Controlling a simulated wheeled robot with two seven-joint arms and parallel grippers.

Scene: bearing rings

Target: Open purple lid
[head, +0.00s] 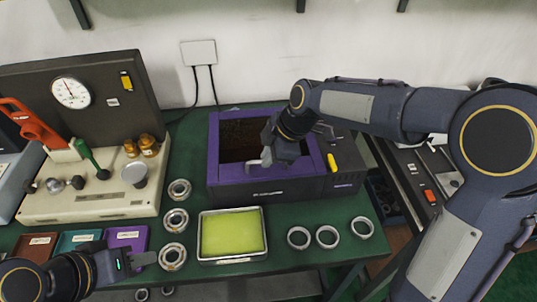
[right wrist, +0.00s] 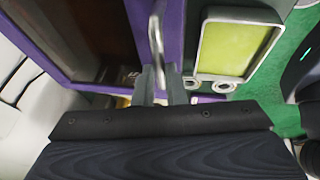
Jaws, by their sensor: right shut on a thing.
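The purple lid (head: 214,150) is a purple frame around a dark brown middle on a dark box (head: 275,190). It looks flat on the box; whether the middle is a window or an opening is unclear. The lid also shows in the right wrist view (right wrist: 172,35). A grey metal handle (head: 254,164) stands at its front side and shows in the right wrist view (right wrist: 156,35). My right gripper (head: 270,157) is over the lid, shut on the handle; its fingers show in the right wrist view (right wrist: 162,82). My left gripper (head: 143,259) is low at the left, away from the box; its opening is unclear.
A metal tray with a yellow-green pad (head: 232,233) lies in front of the box. Several bearing rings (head: 177,220) lie left and right of it. A gauge machine (head: 90,140) stands at the left, with small coloured bins (head: 80,242) before it.

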